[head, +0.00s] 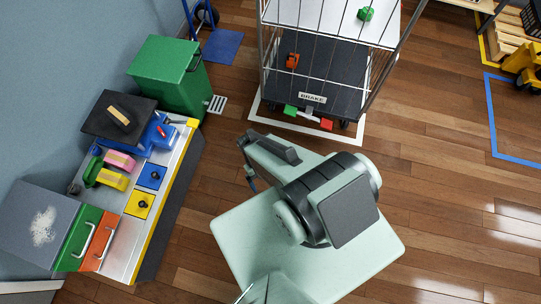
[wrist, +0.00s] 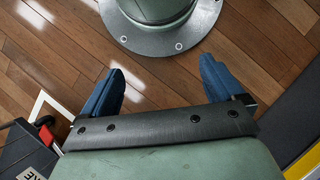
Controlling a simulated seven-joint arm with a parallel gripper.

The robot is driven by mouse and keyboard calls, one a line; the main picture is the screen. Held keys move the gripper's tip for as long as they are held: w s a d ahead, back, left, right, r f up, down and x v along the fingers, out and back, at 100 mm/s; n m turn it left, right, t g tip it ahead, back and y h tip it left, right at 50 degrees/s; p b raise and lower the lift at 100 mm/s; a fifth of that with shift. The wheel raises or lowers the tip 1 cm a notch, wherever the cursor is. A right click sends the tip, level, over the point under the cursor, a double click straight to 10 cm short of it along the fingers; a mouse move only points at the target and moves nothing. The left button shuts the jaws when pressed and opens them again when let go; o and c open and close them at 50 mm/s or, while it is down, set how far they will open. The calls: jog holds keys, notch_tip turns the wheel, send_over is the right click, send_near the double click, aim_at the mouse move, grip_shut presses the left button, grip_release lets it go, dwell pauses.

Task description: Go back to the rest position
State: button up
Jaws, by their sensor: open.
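My gripper (wrist: 162,85) shows in the wrist view with its two blue fingers wide apart and nothing between them but wooden floor. In the head view my gripper (head: 250,178) hangs just left of my folded arm, above the left edge of my pale green base; the arm partly hides it. It is apart from both the bench and the cage trolley.
A bench (head: 178,185) with coloured blocks and handles stands at the left, beside a green bin (head: 165,75). A wire cage trolley (head: 330,70) with a BRAKE label stands ahead. Open wooden floor (head: 440,200) lies to the right.

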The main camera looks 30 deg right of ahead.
jog(key=shift+g, duration=0.5)
jog(key=s, duration=0.4)
jog(key=shift+d+r, duration=0.3)
jog(key=shift+d, duration=0.05)
